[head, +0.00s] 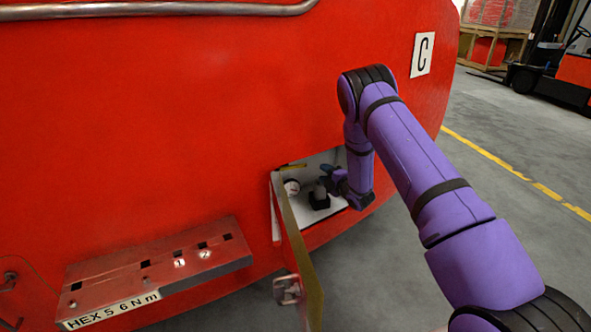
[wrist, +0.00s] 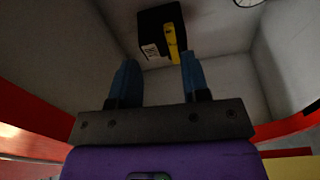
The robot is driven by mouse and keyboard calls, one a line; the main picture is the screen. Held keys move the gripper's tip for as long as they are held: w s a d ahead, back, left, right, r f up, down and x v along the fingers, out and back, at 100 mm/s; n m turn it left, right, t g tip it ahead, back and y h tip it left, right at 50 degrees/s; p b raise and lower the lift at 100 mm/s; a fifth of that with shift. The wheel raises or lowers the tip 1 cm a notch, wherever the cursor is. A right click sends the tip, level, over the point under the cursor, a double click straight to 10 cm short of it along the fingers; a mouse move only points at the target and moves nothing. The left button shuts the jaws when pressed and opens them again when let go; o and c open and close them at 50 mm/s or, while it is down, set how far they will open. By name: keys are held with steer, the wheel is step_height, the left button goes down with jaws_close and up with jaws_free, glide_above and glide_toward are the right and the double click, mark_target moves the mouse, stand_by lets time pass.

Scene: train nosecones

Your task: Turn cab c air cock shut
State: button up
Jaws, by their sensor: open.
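The red cab nose has a white plate marked C (head: 422,54). Below it is an open compartment with pale inner walls (head: 335,160). In the wrist view a black block (wrist: 155,28) with a small white label carries a yellow handle (wrist: 172,44), which looks like the air cock. The handle lies between the lines of my two blue fingers, ahead of their tips, with a gap visible. My gripper (wrist: 158,72) is open and empty. In the head view my gripper (head: 329,176) is inside the compartment, its fingers small and partly dark. Whether it touches anything there cannot be told.
A round gauge (head: 292,187) and a dark fitting (head: 319,201) sit close to my gripper in the compartment. The open door (head: 297,245) hangs in front at the left. A red tool rack (head: 160,270) juts out farther left. The floor (head: 500,200) at the right is clear.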

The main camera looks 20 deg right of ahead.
mark_target(301, 167)
steer(key=shift+n+y, duration=0.5)
steer(key=shift+n, duration=0.2)
steer(key=w+a, duration=0.2)
steer(key=w, duration=0.1)
steer(key=w+a+f, duration=0.1)
steer(key=w+a, duration=0.1)
steer(key=w, duration=0.1)
steer(key=w+a, duration=0.3)
steer(key=shift+w+f, duration=0.15)
steer(key=shift+w, duration=0.25)
jaws_close()
